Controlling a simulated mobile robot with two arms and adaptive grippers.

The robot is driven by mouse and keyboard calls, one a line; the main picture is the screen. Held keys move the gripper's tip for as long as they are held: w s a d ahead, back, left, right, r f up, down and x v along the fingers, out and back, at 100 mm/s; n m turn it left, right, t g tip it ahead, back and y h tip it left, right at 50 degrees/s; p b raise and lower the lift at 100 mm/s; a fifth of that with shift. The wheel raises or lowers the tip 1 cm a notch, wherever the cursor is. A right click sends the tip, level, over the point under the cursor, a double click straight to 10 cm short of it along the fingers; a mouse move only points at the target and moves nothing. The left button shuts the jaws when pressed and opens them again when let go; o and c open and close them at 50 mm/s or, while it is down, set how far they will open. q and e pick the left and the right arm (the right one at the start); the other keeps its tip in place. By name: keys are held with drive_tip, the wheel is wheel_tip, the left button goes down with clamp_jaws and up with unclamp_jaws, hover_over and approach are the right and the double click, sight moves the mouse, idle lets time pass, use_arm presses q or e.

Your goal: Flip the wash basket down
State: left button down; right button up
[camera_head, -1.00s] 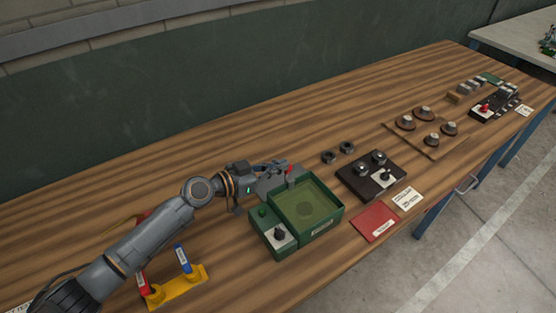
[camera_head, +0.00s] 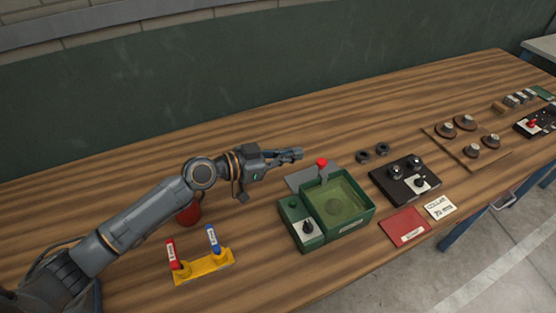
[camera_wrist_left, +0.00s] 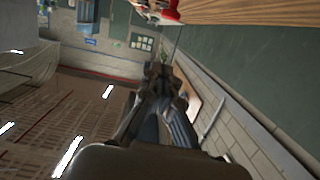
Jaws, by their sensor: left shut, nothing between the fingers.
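A green box unit (camera_head: 369,222) stands on the workbench, with a shallow green basin (camera_head: 340,203) on its right and a dark knob (camera_head: 307,227) on its left block. I take the wash basket to be in or part of this basin; I cannot make out its exact position. A red ball-topped lever (camera_head: 321,163) stands upright at the basin's back edge. My left gripper (camera_head: 297,154) is shut and empty, just left of the red ball and apart from it. In the left wrist view its fingers (camera_wrist_left: 165,72) are together. My right gripper is not in view.
A yellow rack (camera_head: 203,268) with a red and a blue tube stands at front left, a red cup (camera_head: 188,213) beneath my arm. A black control box (camera_head: 405,180), red card (camera_head: 404,227) and black rings (camera_head: 372,153) lie to the right. The bench behind is clear.

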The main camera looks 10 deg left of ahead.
use_arm(q)
drive_tip(key=b+v, duration=0.1)
drive_tip(key=v, duration=0.2)
drive_tip(key=shift+s+a, duration=0.2)
drive_tip(key=shift+a, duration=0.05)
idle(0.4)
